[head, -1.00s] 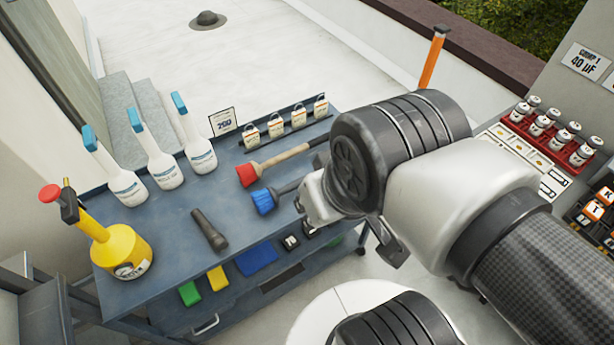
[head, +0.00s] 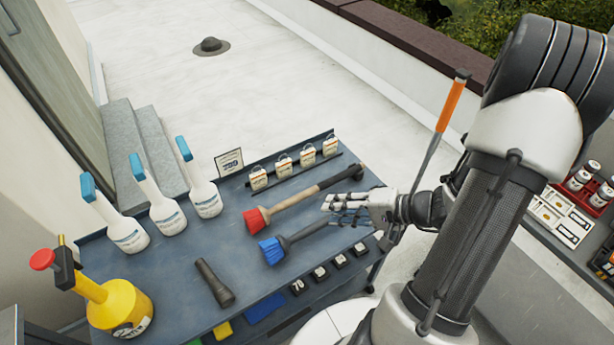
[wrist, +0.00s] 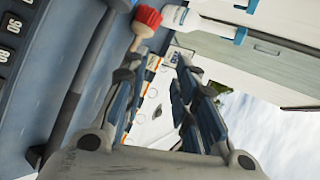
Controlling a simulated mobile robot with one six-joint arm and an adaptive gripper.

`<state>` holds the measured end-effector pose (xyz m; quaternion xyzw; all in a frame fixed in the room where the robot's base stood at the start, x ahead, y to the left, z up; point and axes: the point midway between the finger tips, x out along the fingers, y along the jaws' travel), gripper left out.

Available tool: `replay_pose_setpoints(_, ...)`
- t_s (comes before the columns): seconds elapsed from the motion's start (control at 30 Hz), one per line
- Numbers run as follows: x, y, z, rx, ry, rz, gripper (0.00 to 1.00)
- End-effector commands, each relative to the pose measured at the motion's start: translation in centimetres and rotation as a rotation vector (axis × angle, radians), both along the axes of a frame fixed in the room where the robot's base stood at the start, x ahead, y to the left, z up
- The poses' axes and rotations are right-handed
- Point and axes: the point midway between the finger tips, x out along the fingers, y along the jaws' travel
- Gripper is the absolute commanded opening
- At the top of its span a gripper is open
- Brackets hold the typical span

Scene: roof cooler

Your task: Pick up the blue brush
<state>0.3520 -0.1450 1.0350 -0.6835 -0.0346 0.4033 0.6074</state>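The blue brush (head: 273,250) lies on the grey-blue table in the head view, its blue bristles to the left and its dark handle pointing up and right. My gripper (head: 332,210) is near the handle's far end, with its fingers pointing left. A finger partly covers that end, and I cannot tell whether they touch. In the wrist view my gripper (wrist: 160,75) has its fingers apart, with nothing clearly held between them.
A red brush (head: 257,218) lies just behind the blue one. Small white tagged items (head: 283,167) stand in a rack behind it. A black flashlight (head: 214,283), white spray bottles (head: 160,205) and a yellow sprayer (head: 118,305) are to the left. An orange-handled tool (head: 450,105) stands behind my arm.

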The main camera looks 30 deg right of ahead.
Motion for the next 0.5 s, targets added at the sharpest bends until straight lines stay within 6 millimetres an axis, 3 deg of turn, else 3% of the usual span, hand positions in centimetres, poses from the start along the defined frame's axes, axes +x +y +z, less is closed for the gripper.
replay_pose_setpoints(0.03, -0.7, -2.4, -2.2, 0.026, -0.021, -0.110, 0.26)
replay_pose_setpoints(0.1, -1.6, -5.3, -4.7, 0.025, -0.053, -0.236, 0.26)
replay_pose_setpoints(0.2, -3.3, -8.5, -7.8, 0.009, -0.077, -0.386, 0.26)
replay_pose_setpoints(0.4, -5.6, -11.4, -11.5, -0.029, -0.083, -0.542, 0.26)
replay_pose_setpoints(0.5, -5.3, -11.7, -12.3, -0.037, -0.083, -0.560, 0.26)
